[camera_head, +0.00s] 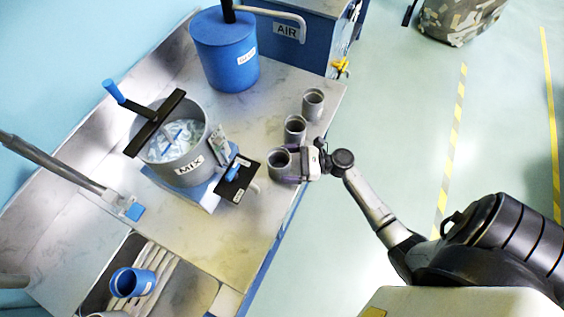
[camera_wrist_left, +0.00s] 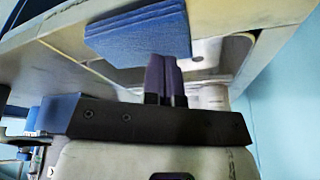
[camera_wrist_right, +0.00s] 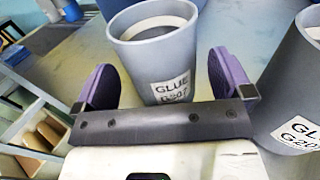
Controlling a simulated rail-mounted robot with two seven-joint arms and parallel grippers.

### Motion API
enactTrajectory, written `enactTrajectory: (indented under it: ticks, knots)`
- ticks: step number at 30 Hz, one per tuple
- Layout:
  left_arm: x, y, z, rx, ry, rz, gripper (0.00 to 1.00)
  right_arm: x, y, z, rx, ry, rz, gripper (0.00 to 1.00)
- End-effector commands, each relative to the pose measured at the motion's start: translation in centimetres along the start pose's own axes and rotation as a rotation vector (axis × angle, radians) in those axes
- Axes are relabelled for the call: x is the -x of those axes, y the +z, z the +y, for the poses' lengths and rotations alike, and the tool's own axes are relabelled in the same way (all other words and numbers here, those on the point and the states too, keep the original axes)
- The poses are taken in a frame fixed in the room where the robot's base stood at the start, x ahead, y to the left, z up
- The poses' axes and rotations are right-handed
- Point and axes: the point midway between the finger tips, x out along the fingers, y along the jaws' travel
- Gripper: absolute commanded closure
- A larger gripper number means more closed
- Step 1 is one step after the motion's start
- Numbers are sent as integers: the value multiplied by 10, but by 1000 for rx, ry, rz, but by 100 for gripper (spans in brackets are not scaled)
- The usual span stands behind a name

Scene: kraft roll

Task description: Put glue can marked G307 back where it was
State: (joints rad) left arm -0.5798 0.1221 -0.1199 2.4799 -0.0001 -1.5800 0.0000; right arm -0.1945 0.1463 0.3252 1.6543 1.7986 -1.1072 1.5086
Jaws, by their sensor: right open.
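Three grey glue cans stand in a row on the bench's right side in the head view: the nearest can (camera_head: 279,163), a middle can (camera_head: 294,130) and a far can (camera_head: 313,103). My right gripper (camera_head: 294,163) is open at the nearest can, its fingers at either side. In the right wrist view that can (camera_wrist_right: 155,57) stands upright between the purple fingers (camera_wrist_right: 165,85). Its label reads GLUE and a G number whose first digit is unclear. Another labelled can (camera_wrist_right: 295,85) is at the right. My left gripper (camera_wrist_left: 164,78) shows shut and empty in its wrist view.
A grey MIX pot (camera_head: 180,150) on a blue base stands left of the cans. A blue GLUE drum (camera_head: 224,50) and a blue AIR cabinet (camera_head: 290,35) are behind. A blue cup (camera_head: 132,283) lies at lower left. Bare bench (camera_head: 225,230) lies nearer.

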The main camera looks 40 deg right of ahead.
Motion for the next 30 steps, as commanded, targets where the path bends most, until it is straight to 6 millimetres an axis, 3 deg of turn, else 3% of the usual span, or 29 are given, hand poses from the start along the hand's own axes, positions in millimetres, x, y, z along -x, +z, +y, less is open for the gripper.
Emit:
enactTrajectory:
  ticks: [12,20,23,26,30]
  knots:
    - [8,-3,2,8,7,1,100,76,0,0,-1,-1,3,2]
    - [10,-3,1,3,3,1,100,95,-1,4,18,11,14,2]
    - [10,-3,0,0,0,0,100,89,-6,20,115,71,70,2]
    - [10,-3,-1,-3,-2,0,100,75,-17,52,316,201,178,2]
    - [10,-3,-1,-4,-3,-1,100,59,-34,107,732,477,345,2]
